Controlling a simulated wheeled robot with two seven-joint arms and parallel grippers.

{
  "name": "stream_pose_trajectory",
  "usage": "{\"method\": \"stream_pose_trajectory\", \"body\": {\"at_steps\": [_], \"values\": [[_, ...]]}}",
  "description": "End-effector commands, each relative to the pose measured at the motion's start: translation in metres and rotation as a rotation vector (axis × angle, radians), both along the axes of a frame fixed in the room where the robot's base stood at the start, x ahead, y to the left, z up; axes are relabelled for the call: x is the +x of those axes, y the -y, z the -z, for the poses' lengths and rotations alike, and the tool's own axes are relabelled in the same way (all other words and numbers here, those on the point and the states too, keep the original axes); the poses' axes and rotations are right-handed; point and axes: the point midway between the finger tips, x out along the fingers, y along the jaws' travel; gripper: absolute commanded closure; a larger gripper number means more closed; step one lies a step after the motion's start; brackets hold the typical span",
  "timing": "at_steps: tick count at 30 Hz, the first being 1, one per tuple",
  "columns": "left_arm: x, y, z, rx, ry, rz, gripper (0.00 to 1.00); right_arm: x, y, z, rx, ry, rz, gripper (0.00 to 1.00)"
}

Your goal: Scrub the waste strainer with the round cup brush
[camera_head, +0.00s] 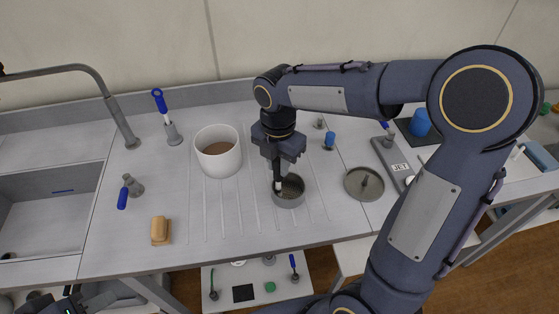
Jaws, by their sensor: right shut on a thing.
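The waste strainer (293,202), a short grey round cup with a dark mesh floor, stands on the ribbed drainboard at the middle. My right gripper (277,176) points down over its left part, with the fingertips at the rim or just inside; I cannot tell if anything touches the mesh. It is shut on a small, mostly hidden thing with a pale end, which seems to be the round cup brush. At the bottom left edge, a dark part that seems to be my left gripper (72,306) is cut off by the frame; its jaws do not show clearly.
A white pot (218,160) with brown contents stands left of the strainer, a grey lid (364,184) lies to its right. Blue-handled tools (160,101) (124,197), a tan block (159,231) and the sink (45,215) are at left. My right arm covers much of the right side.

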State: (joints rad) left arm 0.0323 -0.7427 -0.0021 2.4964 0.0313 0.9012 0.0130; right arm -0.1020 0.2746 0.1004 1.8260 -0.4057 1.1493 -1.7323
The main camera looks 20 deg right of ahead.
Motion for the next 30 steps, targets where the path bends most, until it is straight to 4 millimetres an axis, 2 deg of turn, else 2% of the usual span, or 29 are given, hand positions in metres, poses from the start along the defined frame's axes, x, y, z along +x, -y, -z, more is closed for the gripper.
{"method": "stream_pose_trajectory", "body": {"at_steps": [10, 21, 30], "values": [[0.000, 0.000, -0.001, 0.000, 0.000, 0.000, 0.64, 0.000, 0.003, -0.001, 0.000, 0.001, 0.001, 1.00], [0.000, 0.000, -0.002, 0.000, 0.000, 0.000, 0.64, -0.005, 0.027, 0.003, -0.001, 0.000, 0.001, 1.00], [0.000, 0.000, -0.002, 0.000, 0.000, 0.000, 0.64, -0.005, 0.028, 0.004, -0.003, -0.003, 0.001, 1.00]]}}
